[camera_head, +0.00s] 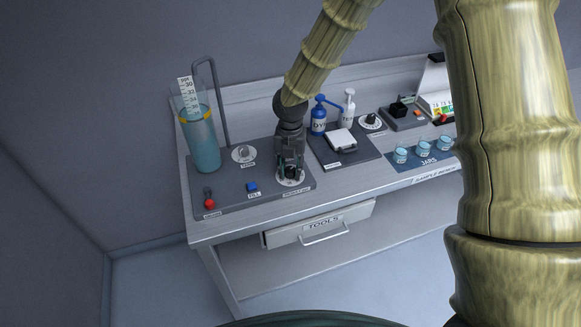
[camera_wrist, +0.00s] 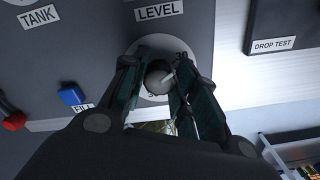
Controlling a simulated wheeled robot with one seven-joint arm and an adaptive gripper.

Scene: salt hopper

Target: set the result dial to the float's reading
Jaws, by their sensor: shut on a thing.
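The dial (camera_wrist: 152,52) has a pale round face and a grey knob (camera_wrist: 158,77) with a light pointer mark toward the upper right. A "30" is legible at the face's upper right; other numbers are partly hidden by my fingers. My gripper (camera_wrist: 157,88) is shut on the knob, one finger on each side. In the head view my gripper (camera_head: 290,170) points down onto the dial at the panel's front right. The clear cylinder (camera_head: 205,148) of blue liquid holds an orange-yellow float (camera_head: 195,114) near its top. A white scale (camera_head: 187,95) stands behind; its exact reading is too small to tell.
The panel also bears a TANK dial (camera_head: 243,153), a blue FILL button (camera_head: 252,187) and a red-knobbed lever (camera_head: 210,203). A grey pipe (camera_head: 222,110) rises beside the cylinder. Bottles (camera_head: 319,118), jars (camera_head: 401,154) and a slightly open TOOLS drawer (camera_head: 322,224) lie to the right.

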